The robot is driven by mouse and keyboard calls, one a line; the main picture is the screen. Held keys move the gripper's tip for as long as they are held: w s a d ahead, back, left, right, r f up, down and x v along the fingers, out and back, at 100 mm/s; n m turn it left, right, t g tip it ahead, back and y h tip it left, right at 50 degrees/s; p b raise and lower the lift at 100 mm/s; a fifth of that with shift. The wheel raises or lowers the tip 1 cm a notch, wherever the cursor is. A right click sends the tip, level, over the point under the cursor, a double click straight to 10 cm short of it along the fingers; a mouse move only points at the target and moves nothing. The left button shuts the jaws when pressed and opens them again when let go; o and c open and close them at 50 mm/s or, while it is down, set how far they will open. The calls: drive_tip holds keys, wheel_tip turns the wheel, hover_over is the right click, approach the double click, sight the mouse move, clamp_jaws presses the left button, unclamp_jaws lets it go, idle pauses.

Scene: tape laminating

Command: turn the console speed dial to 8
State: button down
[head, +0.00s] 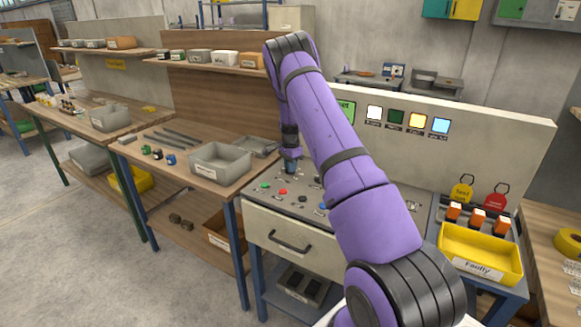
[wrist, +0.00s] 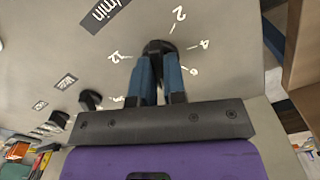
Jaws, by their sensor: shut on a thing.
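The console (head: 262,217) stands at the middle of the head view, with knobs and coloured buttons on its top. My gripper (head: 291,168) reaches down to the console top at its back. In the wrist view my gripper (wrist: 158,66) has its two blue fingers shut on the black speed dial (wrist: 157,46). Printed numbers ring the dial; 2, 4 and 12 can be read, and others are partly hidden by the fingers. A "/min" label is printed beyond the dial. Where the dial points cannot be told, as the fingers cover much of it.
Another black knob (wrist: 90,100) sits left of the dial in the wrist view. Red and green buttons lie near the console's front. A lit panel (head: 455,125) rises behind it. A yellow "Faulty" bin (head: 480,243) is at right, a grey bin (head: 220,163) at left.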

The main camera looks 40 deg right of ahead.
idle(0.3)
drive_tip(key=c, duration=1.2)
unclamp_jaws()
drive_tip(key=shift+r, duration=0.1)
wheel_tip(320, 180, up, 11)
drive_tip(key=shift+f, duration=0.15)
drive_tip(key=shift+a, duration=0.1)
